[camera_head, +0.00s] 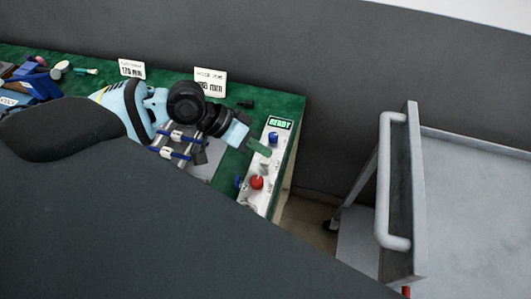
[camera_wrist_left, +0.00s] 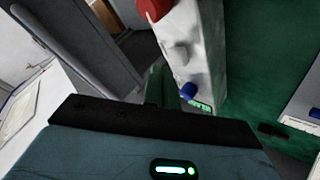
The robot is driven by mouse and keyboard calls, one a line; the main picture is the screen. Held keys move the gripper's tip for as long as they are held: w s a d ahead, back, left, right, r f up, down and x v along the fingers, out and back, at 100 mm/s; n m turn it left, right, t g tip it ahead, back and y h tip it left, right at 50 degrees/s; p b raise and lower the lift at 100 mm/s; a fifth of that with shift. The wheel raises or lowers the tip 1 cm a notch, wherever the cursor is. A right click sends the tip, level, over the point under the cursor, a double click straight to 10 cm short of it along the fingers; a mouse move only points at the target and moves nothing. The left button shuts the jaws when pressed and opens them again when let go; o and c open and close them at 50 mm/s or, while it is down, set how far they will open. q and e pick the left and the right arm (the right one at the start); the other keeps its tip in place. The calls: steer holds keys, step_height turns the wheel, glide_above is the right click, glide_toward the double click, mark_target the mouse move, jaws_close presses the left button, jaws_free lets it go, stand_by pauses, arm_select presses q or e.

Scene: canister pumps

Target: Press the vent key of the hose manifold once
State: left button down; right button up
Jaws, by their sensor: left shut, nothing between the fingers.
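The hose manifold (camera_head: 249,201) is a narrow white panel at the green table's right edge. It carries a lit green display reading READY (camera_head: 280,123), a blue key (camera_head: 272,139), a white knob (camera_head: 264,165) and a red knob (camera_head: 257,182). Their labels are too small to read, so I cannot tell which is the vent key. My left gripper (camera_head: 259,148) is shut and empty, its green fingertips close beside the blue key. In the left wrist view the fingertips (camera_wrist_left: 165,88) are just left of the blue key (camera_wrist_left: 188,91); contact is unclear. My right gripper is out of view.
A grey cart (camera_head: 470,190) with an upright handle stands right of the table, across a floor gap. Two white signs (camera_head: 210,82) stand at the table's back. Several tools and a blue item (camera_head: 38,85) lie at the left. A small black piece (camera_head: 246,104) lies behind the gripper.

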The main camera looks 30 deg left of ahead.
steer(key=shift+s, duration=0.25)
arm_select(q)
steer(key=shift+f, duration=0.15)
steer(key=shift+f, duration=0.25)
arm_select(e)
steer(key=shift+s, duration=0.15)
arm_select(q)
steer(key=shift+f, duration=0.2)
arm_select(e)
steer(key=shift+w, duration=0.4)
